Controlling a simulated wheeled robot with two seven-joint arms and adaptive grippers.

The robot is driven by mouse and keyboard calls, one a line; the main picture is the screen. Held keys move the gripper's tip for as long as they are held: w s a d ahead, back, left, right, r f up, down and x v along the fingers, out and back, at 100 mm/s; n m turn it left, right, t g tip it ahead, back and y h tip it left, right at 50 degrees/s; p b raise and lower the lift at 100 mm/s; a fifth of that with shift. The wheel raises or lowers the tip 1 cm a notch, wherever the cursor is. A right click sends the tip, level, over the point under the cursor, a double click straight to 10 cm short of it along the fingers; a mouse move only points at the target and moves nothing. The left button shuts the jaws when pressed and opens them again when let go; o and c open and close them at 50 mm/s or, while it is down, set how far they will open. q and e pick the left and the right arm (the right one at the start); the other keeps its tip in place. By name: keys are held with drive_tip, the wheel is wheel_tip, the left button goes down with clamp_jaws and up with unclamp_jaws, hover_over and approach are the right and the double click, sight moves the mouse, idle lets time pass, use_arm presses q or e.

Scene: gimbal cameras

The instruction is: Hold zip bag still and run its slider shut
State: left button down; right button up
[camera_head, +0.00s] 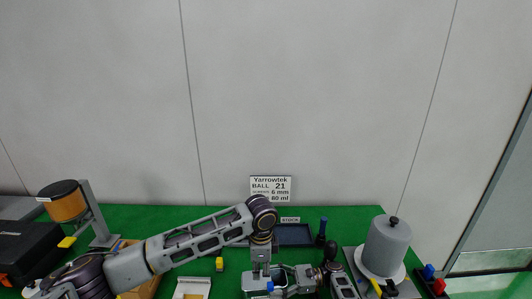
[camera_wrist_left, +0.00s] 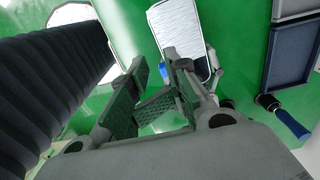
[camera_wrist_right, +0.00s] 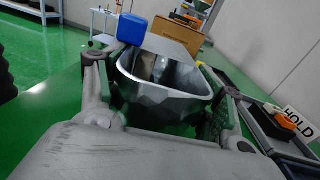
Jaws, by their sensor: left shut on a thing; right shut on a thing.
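The zip bag (camera_wrist_right: 165,90) looks silvery and faceted in the right wrist view, with its mouth open and its inside dark. A blue slider (camera_wrist_right: 132,28) shows at the left of its rim. My right gripper (camera_wrist_right: 155,85) has a finger on either side of the bag and clasps it. In the left wrist view, the blue slider (camera_wrist_left: 163,70) shows between the tips of my left gripper (camera_wrist_left: 160,65). The exact contact there is partly hidden by the fingers. In the head view my left gripper (camera_head: 260,268) points down, close to the blue slider (camera_head: 270,286); the bag is mostly hidden there.
On the green bench stand a grey lidded cylinder (camera_head: 388,245) at right and an orange roll (camera_head: 67,204) on a stand at left. A dark tray (camera_head: 294,235) and a blue-handled tool (camera_head: 321,231) lie behind my grippers. A small yellow block (camera_head: 219,264) sits to their left.

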use_arm(q)
drive_tip(key=shift+f, duration=0.2)
hover_over(262, 290)
drive_tip(key=shift+f, duration=2.7)
drive_tip(key=shift+s+f, duration=0.15)
drive_tip(key=shift+f, duration=0.55)
drive_tip(key=shift+s+f, duration=0.15)
drive_tip(key=shift+f, duration=0.5)
drive_tip(key=shift+a, duration=0.1)
drive_tip(key=shift+w, duration=0.15)
drive_tip(key=c, duration=2)
unclamp_jaws()
drive_tip(key=shift+w, duration=0.1)
drive_tip(key=shift+r, duration=0.1)
drive_tip(key=shift+c, duration=1.1)
drive_tip(key=shift+r, duration=0.1)
clamp_jaws()
